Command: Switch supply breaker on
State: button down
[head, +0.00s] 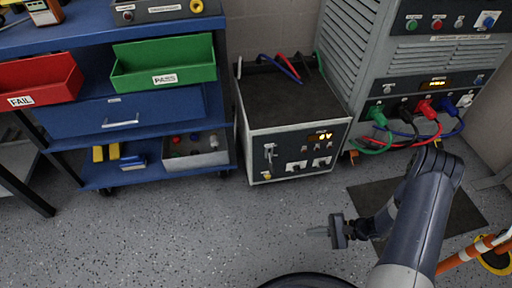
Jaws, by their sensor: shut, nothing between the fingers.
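The low grey supply box (289,110) stands on the floor in the middle of the head view, with a dark top and a small lit display (321,136) that seems to read 0V. The likely supply breaker (270,154) is a small switch at the left of its front face; its lever position is too small to tell. My gripper (312,231) is shut and empty. In the picture it is below the box, over the open floor, with its fingers pointing left and apart from the breaker.
A tall grey cabinet (350,45) with a lit display and green, black, red and blue plugs stands at right. A blue cart (160,104) holds a red FAIL bin (38,82) and a green PASS bin (164,64). An orange-and-white barrier (468,254) is at lower right. Speckled floor (200,225) is clear.

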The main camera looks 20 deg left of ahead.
aim_at(272, 172)
jog(key=i+j, duration=0.3)
jog(key=i, duration=0.15)
jog(key=i+j, duration=0.3)
jog(key=i, duration=0.15)
